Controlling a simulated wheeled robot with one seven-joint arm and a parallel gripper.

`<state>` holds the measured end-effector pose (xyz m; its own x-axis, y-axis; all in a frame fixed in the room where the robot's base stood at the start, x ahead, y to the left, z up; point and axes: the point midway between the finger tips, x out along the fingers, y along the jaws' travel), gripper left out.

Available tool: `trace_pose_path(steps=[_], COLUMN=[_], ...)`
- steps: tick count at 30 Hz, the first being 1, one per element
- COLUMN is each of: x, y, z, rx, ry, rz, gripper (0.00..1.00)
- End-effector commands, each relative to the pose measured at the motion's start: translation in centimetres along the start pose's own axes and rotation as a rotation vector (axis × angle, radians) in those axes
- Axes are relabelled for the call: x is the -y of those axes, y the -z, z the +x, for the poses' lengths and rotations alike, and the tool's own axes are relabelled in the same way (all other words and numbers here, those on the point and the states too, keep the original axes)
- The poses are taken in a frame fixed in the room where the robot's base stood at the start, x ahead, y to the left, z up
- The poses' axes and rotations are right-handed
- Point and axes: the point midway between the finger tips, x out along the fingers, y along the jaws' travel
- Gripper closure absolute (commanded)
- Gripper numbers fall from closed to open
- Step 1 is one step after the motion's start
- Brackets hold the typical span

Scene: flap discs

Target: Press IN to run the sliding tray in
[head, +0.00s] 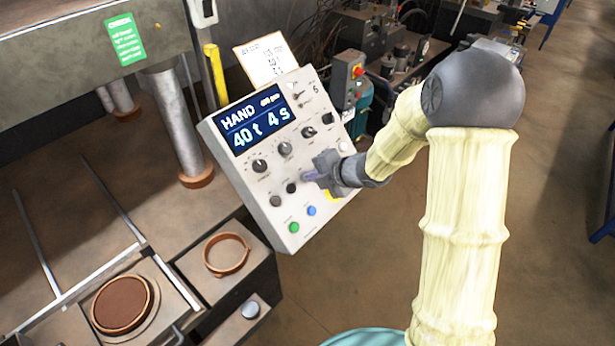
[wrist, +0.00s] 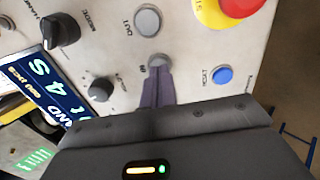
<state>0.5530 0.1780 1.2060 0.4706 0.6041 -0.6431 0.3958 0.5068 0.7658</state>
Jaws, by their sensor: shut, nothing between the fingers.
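The grey control panel (head: 232,150) stands tilted, its screen (head: 254,117) reading HAND, 40t, 4s. In the wrist view the grey round IN button (wrist: 158,60) lies right at the tips of my gripper (wrist: 158,75), which partly cover it. I cannot tell whether they touch or press it. My gripper (head: 308,176) is shut and empty, with its purple fingers pointed at the panel face. The grey OUT button (wrist: 147,20) is beside IN. What looks like the sliding tray (head: 165,285), bearing a round brown mould (head: 122,303), lies between rails at lower left.
A red emergency knob on a yellow base (wrist: 230,8) and a blue button (wrist: 222,75) sit close to my fingers. Black knobs (wrist: 100,90) and a green button (head: 293,227) are also on the panel. The press column (head: 176,120) stands at left.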

Motion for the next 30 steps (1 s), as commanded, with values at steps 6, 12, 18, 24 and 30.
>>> trace_pose_path(steps=[6,12,18,24,30], x=[0.02,0.02,-0.01,0.02,0.01], y=[0.0,-0.02,-0.03,-0.02,-0.01], z=[0.36,0.65,0.77,0.91,1.02], rx=[0.0,0.0,0.0,0.0,0.0], ry=[0.0,0.0,0.0,0.0,0.0], rz=[0.0,0.0,0.0,0.0,-0.001], gripper=[1.0,1.0,1.0,1.0,1.0])
